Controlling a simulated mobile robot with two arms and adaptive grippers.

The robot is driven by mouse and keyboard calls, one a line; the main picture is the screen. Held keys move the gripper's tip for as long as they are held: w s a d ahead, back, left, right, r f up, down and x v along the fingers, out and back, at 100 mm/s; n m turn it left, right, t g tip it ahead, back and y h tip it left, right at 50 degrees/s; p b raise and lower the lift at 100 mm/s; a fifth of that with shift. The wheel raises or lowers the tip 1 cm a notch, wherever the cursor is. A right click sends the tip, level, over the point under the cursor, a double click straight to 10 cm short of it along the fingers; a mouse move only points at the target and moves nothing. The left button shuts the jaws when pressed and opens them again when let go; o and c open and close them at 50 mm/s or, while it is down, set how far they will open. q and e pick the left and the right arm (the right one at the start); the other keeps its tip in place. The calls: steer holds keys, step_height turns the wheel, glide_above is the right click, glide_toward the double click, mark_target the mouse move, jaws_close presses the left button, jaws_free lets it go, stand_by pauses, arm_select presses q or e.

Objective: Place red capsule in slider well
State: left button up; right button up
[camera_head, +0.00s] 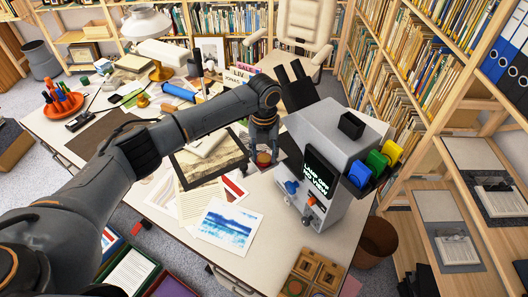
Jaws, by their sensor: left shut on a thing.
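My left gripper (264,146) is over the desk, left of the grey viewer machine (335,145), pointing down. It is shut on a small reddish-brown thing, which looks like the red capsule (263,159); the fingers partly cover it. The capsule is just above or touching a dark patch on the desk; I cannot tell which. A dark square opening (352,125), which may be the slider well, is on top of the machine. Blue (360,174), green (377,162) and yellow (392,151) capsules sit in a row on the machine's right side. My right gripper is not in view.
The machine's screen (317,172) reads "LAMP OFF NO VIEW". Blue and red knobs stick out below it. Prints and papers (225,226) cover the desk (265,215) left of it. A dark forked thing (295,87) stands behind the machine. Bookshelves (410,70) line the right.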

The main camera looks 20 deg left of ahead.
mark_target(264, 156)
arm_select(q)
steer(key=o, duration=1.1)
steer(key=shift+o, duration=0.2)
steer(key=shift+r, duration=0.4)
step_height(264, 156, up, 11)
steer(key=b, duration=0.3)
steer(key=shift+r, duration=0.2)
